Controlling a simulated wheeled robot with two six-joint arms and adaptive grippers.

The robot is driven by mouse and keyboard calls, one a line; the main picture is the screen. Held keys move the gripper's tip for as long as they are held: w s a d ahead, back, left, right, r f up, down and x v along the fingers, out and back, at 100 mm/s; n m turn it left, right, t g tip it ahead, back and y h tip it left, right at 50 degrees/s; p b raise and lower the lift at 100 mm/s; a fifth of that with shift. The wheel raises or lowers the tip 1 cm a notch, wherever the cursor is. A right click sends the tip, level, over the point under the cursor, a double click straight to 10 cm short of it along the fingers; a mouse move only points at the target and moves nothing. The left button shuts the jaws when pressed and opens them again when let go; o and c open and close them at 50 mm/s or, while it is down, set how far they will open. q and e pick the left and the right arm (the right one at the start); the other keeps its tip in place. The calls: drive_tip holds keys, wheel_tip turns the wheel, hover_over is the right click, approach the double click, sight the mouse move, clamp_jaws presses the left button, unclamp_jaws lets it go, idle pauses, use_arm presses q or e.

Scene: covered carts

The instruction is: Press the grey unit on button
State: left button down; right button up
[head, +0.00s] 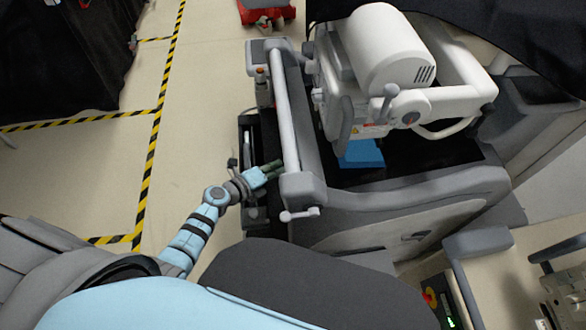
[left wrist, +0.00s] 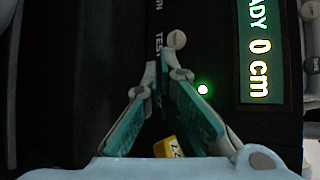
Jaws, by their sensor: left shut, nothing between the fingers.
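The grey unit (head: 405,205) is a large wheeled machine with a white C-shaped head, at the centre right of the head view. My left gripper (head: 275,168) reaches its near left side, beside the grey handle bar. In the left wrist view the gripper (left wrist: 168,60) is shut and empty over a black panel (left wrist: 215,35). A round pale button (left wrist: 177,39) lies just beyond the fingertips, near the lettering "TEST". A lit green lamp (left wrist: 203,89) and a display (left wrist: 261,45) reading "ADY 0 cm" are to the right. I cannot tell which button is the on button.
A yellow labelled part (left wrist: 169,147) shows between the fingers' bases. In the head view, the handle bar (head: 286,115) stands close to my left gripper. Open floor with yellow-black tape (head: 155,130) is at the left. A black-draped cart (head: 70,55) stands at upper left.

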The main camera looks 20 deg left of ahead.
use_arm(q)
drive_tip(key=shift+w+d, duration=0.15)
drive_tip(key=shift+d, duration=0.25)
drive_tip(key=shift+w+d+p, duration=0.2)
drive_tip(key=shift+d+p, duration=0.1)
drive_tip(key=shift+d, duration=0.1)
idle(0.9)
drive_tip(key=shift+a, duration=0.15)
drive_tip(key=shift+s+a, duration=0.4)
drive_tip(key=shift+a, duration=0.25)
drive_tip(key=a, duration=0.1)
drive_tip(key=s+a, duration=0.1)
drive_tip(key=a, duration=0.1)
drive_tip(key=s+a, duration=0.1)
drive_tip(key=shift+s+a+b, duration=0.1)
drive_tip(key=shift+a+b, duration=0.15)
drive_tip(key=shift+b, duration=0.1)
idle(0.6)
